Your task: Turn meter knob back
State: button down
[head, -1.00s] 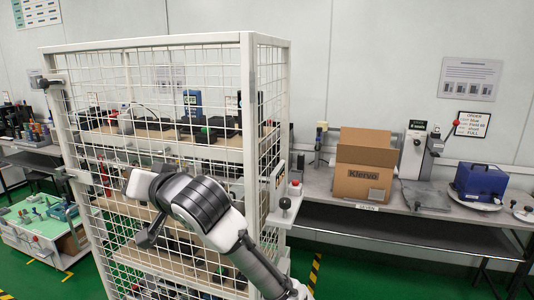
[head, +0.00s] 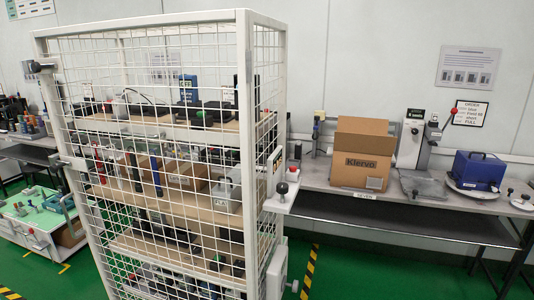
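No meter with a knob can be singled out for certain. Several handheld testers stand on the middle shelf inside the white mesh cage (head: 240,140), among them a dark one (head: 135,172) and a blue one (head: 156,176). The mesh crosses in front of them, and their knobs are too small to make out. A white device with a green display (head: 413,140) stands on the bench at the right, with a red-ball lever beside it. My gripper is not in view.
A black ball knob (head: 282,188) sits on a bracket at the cage's right corner. The bench (head: 400,204) holds a cardboard box (head: 360,160) and a blue unit (head: 478,170). Green floor (head: 370,265) is clear in front of the bench. A low green-topped table (head: 30,222) stands at the left.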

aim_at(282, 188)
jog(key=u, duration=4.25)
jog(key=k+l+u, duration=0.15)
jog(key=u, duration=0.95)
jog(key=k+z, duration=0.15)
jog(key=k, duration=0.65)
jog(key=k+l+z, duration=0.1)
jog(key=k+z, duration=0.35)
jog(key=k, duration=0.3)
jog(key=k+l+z, duration=0.1)
jog(key=k+z, duration=0.4)
jog(key=k, duration=0.25)
